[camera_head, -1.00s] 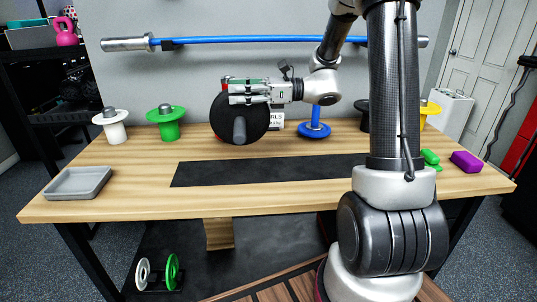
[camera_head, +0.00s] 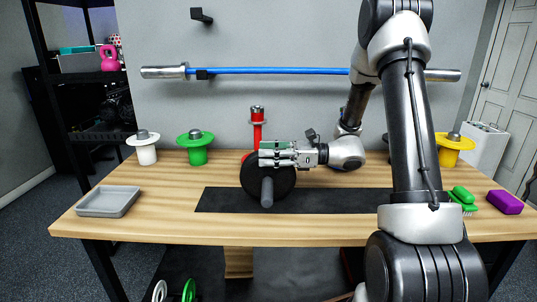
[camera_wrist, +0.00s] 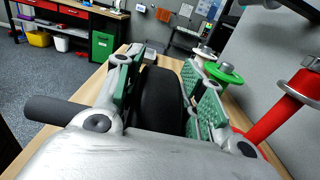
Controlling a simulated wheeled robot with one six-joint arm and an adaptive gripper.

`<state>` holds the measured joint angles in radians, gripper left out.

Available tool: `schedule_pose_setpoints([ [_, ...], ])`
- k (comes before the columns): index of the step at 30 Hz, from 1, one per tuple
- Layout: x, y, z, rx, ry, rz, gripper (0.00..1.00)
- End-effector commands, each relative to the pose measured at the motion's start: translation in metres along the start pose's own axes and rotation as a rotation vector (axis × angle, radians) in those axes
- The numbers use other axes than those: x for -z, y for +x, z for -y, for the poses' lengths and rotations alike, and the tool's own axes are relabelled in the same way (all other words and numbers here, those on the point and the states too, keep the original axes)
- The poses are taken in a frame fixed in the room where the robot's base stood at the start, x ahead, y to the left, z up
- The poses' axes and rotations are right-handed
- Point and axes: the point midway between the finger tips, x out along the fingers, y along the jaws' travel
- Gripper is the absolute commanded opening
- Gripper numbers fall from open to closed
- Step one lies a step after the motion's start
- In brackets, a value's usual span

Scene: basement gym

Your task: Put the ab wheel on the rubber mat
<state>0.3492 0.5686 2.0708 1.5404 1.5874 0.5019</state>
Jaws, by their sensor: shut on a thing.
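The ab wheel (camera_head: 253,181) is a black disc with a grey handle pointing toward the camera. My gripper (camera_head: 276,154) is shut on the upper part of the wheel and holds it upright. The wheel's lower edge overlaps the rubber mat (camera_head: 340,201) in the head view; I cannot tell whether it touches. The mat is a flat black strip along the middle of the table. In the wrist view the wheel (camera_wrist: 160,100) sits between the green-padded fingers, its dark handle out to the left. My arm hides part of the mat's right side.
A grey tray (camera_head: 108,201) lies at the table's left. White (camera_head: 146,154) and green (camera_head: 195,155) spool-like stands and a red post (camera_head: 257,128) stand at the back. A green brush (camera_head: 463,197) and a purple block (camera_head: 505,202) lie at the right. A blue bar (camera_head: 280,71) hangs on the wall.

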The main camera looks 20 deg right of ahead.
Motion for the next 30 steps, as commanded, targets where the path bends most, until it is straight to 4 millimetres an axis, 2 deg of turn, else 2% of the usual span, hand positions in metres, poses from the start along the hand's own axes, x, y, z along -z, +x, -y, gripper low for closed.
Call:
schedule_pose_setpoints([
  [2, 0.002, 0.000, 0.000, 0.000, 0.000, 0.001, 0.00],
  [3, 0.003, 0.000, 0.000, 0.000, 0.000, 0.000, 0.41],
  [6, 0.002, 0.000, 0.000, 0.000, 0.000, 0.000, 0.59],
  [17, 0.000, 0.000, 0.000, 0.000, -0.001, 0.000, 0.60],
  [19, -0.001, -0.005, 0.001, 0.002, 0.001, 0.000, 0.60],
  [23, -0.001, -0.027, 0.001, 0.004, 0.001, 0.000, 0.60],
  [30, -0.001, -0.083, 0.001, 0.005, -0.001, 0.000, 0.60],
])
